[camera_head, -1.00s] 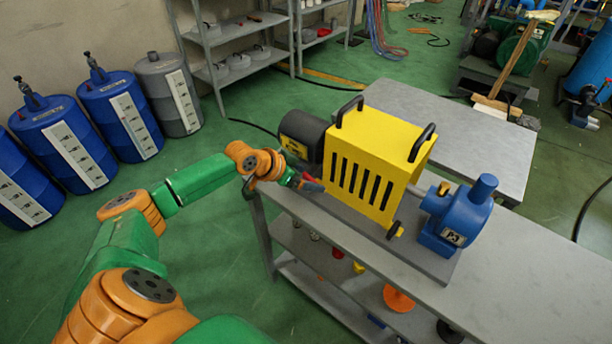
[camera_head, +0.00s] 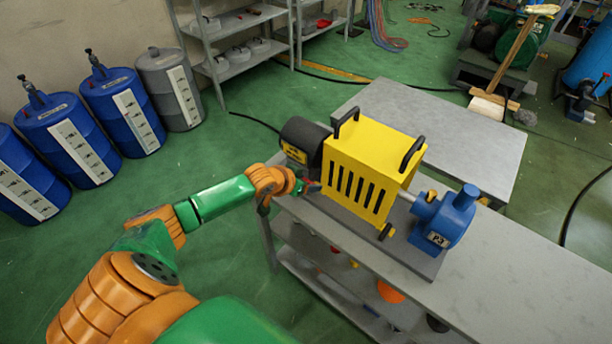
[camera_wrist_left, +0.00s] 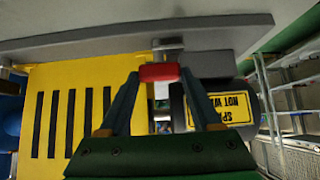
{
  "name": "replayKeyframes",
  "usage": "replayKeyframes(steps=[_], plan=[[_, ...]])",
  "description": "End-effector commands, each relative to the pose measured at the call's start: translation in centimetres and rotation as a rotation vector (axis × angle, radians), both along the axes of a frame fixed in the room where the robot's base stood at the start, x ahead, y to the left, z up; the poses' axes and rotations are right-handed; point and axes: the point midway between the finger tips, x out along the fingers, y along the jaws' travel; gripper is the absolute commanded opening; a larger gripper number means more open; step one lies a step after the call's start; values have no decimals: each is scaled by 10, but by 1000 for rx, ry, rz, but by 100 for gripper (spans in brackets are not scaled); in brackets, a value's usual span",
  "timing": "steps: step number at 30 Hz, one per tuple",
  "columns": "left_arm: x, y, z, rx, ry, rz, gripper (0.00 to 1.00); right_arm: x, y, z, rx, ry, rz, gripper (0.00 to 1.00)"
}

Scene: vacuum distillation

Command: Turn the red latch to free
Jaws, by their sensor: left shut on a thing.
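The red latch (camera_wrist_left: 158,72) shows in the left wrist view as a short red bar just below the grey base plate's edge, between my two fingertips. In the head view only a small bit of red shows by the lower left corner of the yellow guard (camera_head: 368,165). My left gripper (camera_wrist_left: 158,76) is shut on the red latch; it also shows in the head view (camera_head: 306,187), beside the guard and below the black motor (camera_head: 302,141). The guard has black slots and two black handles. My right gripper is not in view.
A blue pump (camera_head: 444,217) stands right of the guard on the same grey bench (camera_head: 530,265). A second grey table (camera_head: 440,125) is behind. Blue drums (camera_head: 70,140) line the left wall. The green floor left of the bench is clear.

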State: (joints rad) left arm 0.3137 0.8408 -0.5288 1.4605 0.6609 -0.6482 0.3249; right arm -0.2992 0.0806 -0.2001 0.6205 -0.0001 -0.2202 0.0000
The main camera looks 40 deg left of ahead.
Motion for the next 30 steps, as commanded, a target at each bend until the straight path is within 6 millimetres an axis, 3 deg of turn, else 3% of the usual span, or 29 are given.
replayKeyframes(steps=[4, 5, 8, 18, 30], plan=[[1, 0, 0, -2, -3, 0, 9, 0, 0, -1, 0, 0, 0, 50], [1, 0, 0, -2, -3, 0, 70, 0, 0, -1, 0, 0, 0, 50], [1, 0, 0, -1, -3, -1, 95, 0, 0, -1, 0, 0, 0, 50], [-3, 1, 3, 1, 0, -1, 95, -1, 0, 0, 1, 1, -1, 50], [-48, 4, 48, 2, 0, -2, 95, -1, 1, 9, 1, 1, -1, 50]])
